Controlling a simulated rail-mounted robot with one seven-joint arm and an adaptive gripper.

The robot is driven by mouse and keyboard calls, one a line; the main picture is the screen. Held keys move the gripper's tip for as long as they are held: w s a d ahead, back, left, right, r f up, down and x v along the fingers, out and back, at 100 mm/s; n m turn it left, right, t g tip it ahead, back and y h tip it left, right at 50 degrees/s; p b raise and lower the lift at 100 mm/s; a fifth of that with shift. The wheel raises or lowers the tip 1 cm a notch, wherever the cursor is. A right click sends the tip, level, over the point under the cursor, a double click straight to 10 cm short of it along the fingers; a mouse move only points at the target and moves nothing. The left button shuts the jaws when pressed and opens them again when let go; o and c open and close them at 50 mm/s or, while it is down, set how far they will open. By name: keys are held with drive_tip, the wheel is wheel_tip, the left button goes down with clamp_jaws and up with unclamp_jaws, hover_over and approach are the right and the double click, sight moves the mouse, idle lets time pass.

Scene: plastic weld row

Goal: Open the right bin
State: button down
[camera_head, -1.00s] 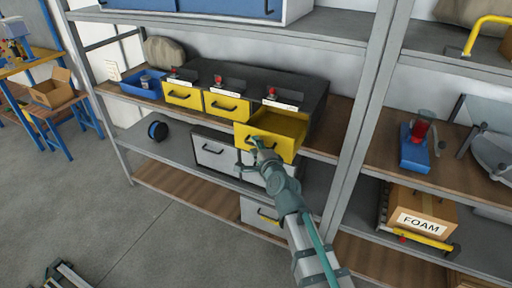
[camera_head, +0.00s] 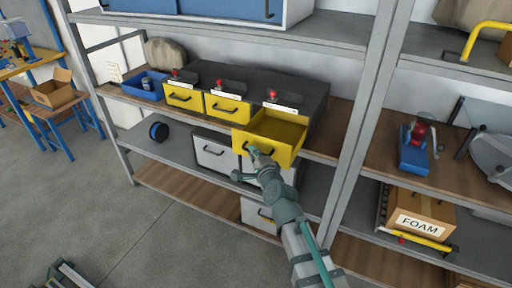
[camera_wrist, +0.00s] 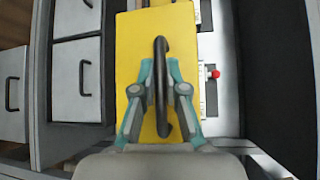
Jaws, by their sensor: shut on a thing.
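The right bin (camera_head: 277,128) is a yellow drawer in the dark cabinet on the middle shelf. It is pulled well out, and its empty inside shows from above. My gripper (camera_head: 256,153) is at its front face in the head view. In the wrist view my gripper (camera_wrist: 160,88) is shut on the black handle (camera_wrist: 161,60) of the yellow front (camera_wrist: 128,60), with one teal finger on each side. The two other yellow bins, the middle one (camera_head: 228,114) and the left one (camera_head: 184,102), are closed.
White drawers (camera_head: 212,160) sit on the shelf below, close under my gripper. A grey rack post (camera_head: 362,120) stands right of the cabinet. A blue tray (camera_head: 143,93) lies to its left.

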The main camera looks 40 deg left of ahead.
drive_tip(key=shift+s+d+f, duration=0.15)
drive_tip(key=shift+s+f, duration=0.05)
drive_tip(key=shift+s, duration=0.25)
drive_tip(key=c, duration=1.2)
unclamp_jaws()
drive_tip(key=shift+w, duration=0.1)
drive_tip(key=v, duration=0.7)
drive_tip(key=shift+s+d, duration=0.2)
drive_tip(key=shift+r, duration=0.1)
